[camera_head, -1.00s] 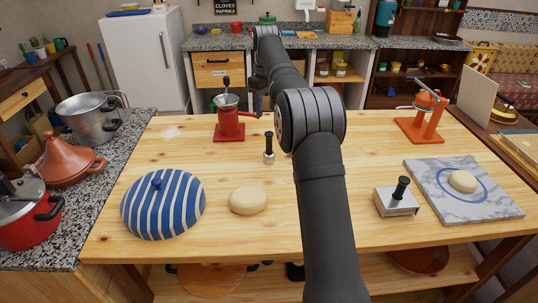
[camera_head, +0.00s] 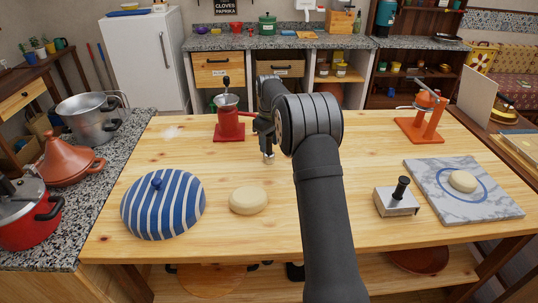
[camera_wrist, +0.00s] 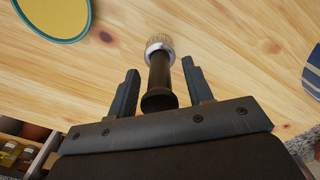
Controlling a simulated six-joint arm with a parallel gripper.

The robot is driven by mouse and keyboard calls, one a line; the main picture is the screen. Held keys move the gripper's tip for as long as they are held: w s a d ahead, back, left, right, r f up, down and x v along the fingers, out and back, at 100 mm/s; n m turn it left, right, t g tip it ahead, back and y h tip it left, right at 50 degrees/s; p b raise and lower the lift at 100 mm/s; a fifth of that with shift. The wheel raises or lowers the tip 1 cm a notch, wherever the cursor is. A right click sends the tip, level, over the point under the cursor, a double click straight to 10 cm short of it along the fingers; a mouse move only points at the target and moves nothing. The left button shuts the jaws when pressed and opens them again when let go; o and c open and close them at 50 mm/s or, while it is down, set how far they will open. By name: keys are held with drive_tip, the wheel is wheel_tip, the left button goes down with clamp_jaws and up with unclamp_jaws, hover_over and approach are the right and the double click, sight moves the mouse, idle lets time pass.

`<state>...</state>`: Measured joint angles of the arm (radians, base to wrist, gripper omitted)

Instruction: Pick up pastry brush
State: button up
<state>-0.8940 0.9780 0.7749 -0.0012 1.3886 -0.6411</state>
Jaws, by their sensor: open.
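The pastry brush has a dark handle, a silver collar and pale bristles. In the wrist view the brush (camera_wrist: 159,72) lies between my two open fingers, its handle end toward the palm and its bristles on the table. In the head view only the lower part of the brush (camera_head: 268,156) shows below my gripper (camera_head: 264,133); my gripper hides its handle. The wrist view shows my gripper (camera_wrist: 160,75) with a finger on each side of the handle and gaps between; neither finger clearly touches it.
The wooden table (camera_head: 200,250) carries a red press (camera_head: 229,125) just left of my gripper, a dough round (camera_head: 248,201), a striped blue dome (camera_head: 163,205), a metal scraper (camera_head: 396,203), a marble slab (camera_head: 500,206) and an orange press (camera_head: 422,127). Bare wood surrounds the brush.

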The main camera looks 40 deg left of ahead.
sight(271, 134)
drive_tip(key=shift+f, duration=0.1)
drive_tip(key=shift+c, duration=0.5)
clamp_jaws()
drive_tip(key=shift+r, duration=0.5)
drive_tip(key=r, duration=0.3)
drive_tip(key=shift+w+d+r, duration=0.2)
drive_tip(key=shift+d+r, duration=0.15)
drive_tip(key=w+d+r, duration=0.3)
drive_tip(key=d+r, duration=0.3)
drive_tip(key=d, duration=0.4)
drive_tip(key=shift+w+d+r, duration=0.2)
